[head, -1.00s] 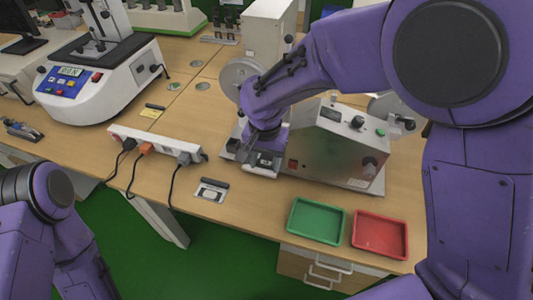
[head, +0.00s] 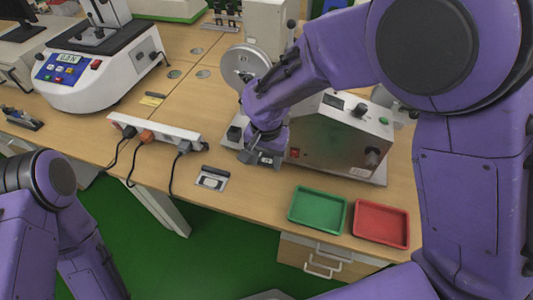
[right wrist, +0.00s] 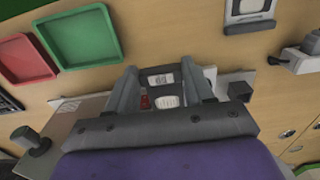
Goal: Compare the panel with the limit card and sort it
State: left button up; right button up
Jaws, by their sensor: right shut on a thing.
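My right gripper (head: 262,160) is at the front left of the grey box machine. In the right wrist view its two fingers (right wrist: 163,90) are shut on a small dark panel (right wrist: 160,84) with white patches. The arm mostly hides the panel in the head view. A small grey card with a white window and a black bar, seemingly the limit card (head: 211,180), lies near the table's front edge, left of the gripper. It also shows in the right wrist view (right wrist: 248,8). My left arm is at lower left; its gripper is out of view.
A green tray (head: 317,210) and a red tray (head: 381,224) sit empty side by side at the front right. The grey machine (head: 335,140) stands behind them. A white power strip (head: 155,128) with cables lies left. A white tester (head: 100,68) stands back left.

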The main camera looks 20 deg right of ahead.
notch_tip(320, 180, down, 6)
jog(key=b, duration=0.1)
jog(key=shift+f, duration=0.15)
dwell(0.5)
